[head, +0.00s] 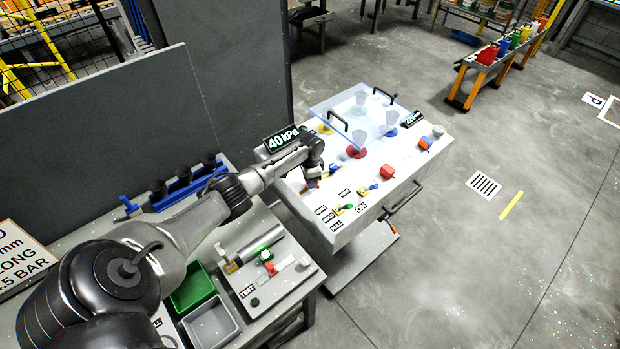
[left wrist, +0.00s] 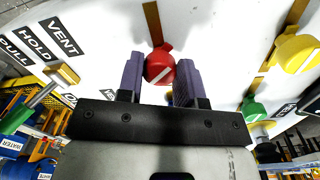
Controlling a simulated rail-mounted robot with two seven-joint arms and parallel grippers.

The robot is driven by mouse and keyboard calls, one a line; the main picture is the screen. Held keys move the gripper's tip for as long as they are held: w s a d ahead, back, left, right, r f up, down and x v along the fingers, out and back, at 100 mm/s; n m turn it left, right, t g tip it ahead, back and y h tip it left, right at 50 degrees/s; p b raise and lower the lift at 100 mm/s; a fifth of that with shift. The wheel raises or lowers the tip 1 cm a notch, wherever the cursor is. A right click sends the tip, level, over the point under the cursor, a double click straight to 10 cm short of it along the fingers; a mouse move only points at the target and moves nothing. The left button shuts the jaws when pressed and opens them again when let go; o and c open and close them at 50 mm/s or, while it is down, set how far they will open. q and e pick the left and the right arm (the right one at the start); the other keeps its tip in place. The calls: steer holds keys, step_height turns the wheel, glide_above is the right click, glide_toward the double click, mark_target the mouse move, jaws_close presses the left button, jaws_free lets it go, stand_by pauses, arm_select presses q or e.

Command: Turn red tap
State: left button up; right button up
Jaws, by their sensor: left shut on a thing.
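In the left wrist view the red tap (left wrist: 160,66), a round red knob with a white line slanting across its face, sits between the two purple fingers of my left gripper (left wrist: 160,76). The fingers are closed on its sides. In the head view my left gripper (head: 312,180) is down at the near left part of the white panel table (head: 340,232) and hides what it holds. My right gripper is not in view.
In the left wrist view a green tap (left wrist: 257,107) and a yellow tap (left wrist: 297,52) are to the right. A lever stands at the left near printed labels. In the head view a clear lid (head: 345,100) with black handles covers the table's far part.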

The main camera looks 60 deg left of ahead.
arm_select(q)
steer(key=m, duration=0.4)
steer(key=shift+m, duration=0.3)
steer(key=m, duration=0.2)
steer(key=shift+m, duration=0.8)
steer(key=o, duration=0.9)
steer(key=shift+r, duration=0.15)
